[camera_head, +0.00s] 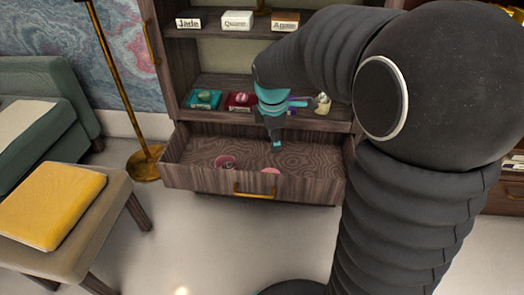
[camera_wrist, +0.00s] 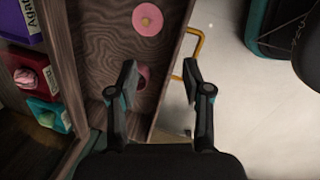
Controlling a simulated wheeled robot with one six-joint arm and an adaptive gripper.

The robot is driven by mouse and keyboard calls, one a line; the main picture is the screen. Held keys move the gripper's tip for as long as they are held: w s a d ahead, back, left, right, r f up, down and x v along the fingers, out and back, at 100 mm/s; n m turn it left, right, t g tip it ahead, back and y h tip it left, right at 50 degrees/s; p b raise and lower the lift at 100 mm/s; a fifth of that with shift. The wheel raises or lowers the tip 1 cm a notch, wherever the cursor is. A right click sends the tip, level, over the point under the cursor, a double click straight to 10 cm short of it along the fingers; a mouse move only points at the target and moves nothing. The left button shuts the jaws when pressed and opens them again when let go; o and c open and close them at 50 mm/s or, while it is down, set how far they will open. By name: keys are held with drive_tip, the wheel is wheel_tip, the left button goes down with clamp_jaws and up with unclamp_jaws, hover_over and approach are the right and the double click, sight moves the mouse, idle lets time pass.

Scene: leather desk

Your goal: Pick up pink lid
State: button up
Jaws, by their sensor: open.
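The pink lid (camera_wrist: 147,19), a round disc with a small pale knob at its centre, lies in the open drawer at the top of the wrist view. In the head view the pink lid (camera_head: 271,171) shows just above the drawer's front panel, which hides part of it. A second round pink thing, like a small pot (camera_head: 225,161), lies to its left; in the wrist view this pink pot (camera_wrist: 143,76) is partly hidden by a finger. My gripper (camera_wrist: 160,80) is open and empty, above the drawer. In the head view my gripper (camera_head: 277,146) is above and behind the lid.
The wooden drawer (camera_head: 190,178) has a brass handle (camera_head: 258,195) on its front. The shelf above holds a teal box (camera_head: 203,99), a red box (camera_head: 240,101) and a purple item (camera_head: 299,103). A brass lamp stand (camera_head: 144,165) and a stool with a yellow cushion (camera_head: 48,205) stand left.

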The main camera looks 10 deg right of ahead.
drive_tip(key=w+f+n, duration=0.2)
drive_tip(key=f, duration=0.3)
drive_tip(key=w+f+n, duration=0.2)
drive_tip(key=f, duration=0.3)
drive_tip(key=w+f+n+g+b, duration=0.1)
drive_tip(key=w+f+n, duration=0.1)
drive_tip(key=f, duration=0.4)
drive_tip(key=shift+w+f+h, duration=0.1)
drive_tip(key=shift+w+h, duration=0.2)
drive_tip(key=shift+w, duration=0.3)
drive_tip(key=shift+w+d+f+b, duration=0.1)
drive_tip(key=shift+d+f+b, duration=0.15)
drive_tip(key=shift+f, duration=1.15)
drive_tip(key=shift+w+d+f+b, duration=0.1)
drive_tip(key=shift+d+f, duration=0.15)
drive_tip(key=shift+f, duration=1.15)
clamp_jaws()
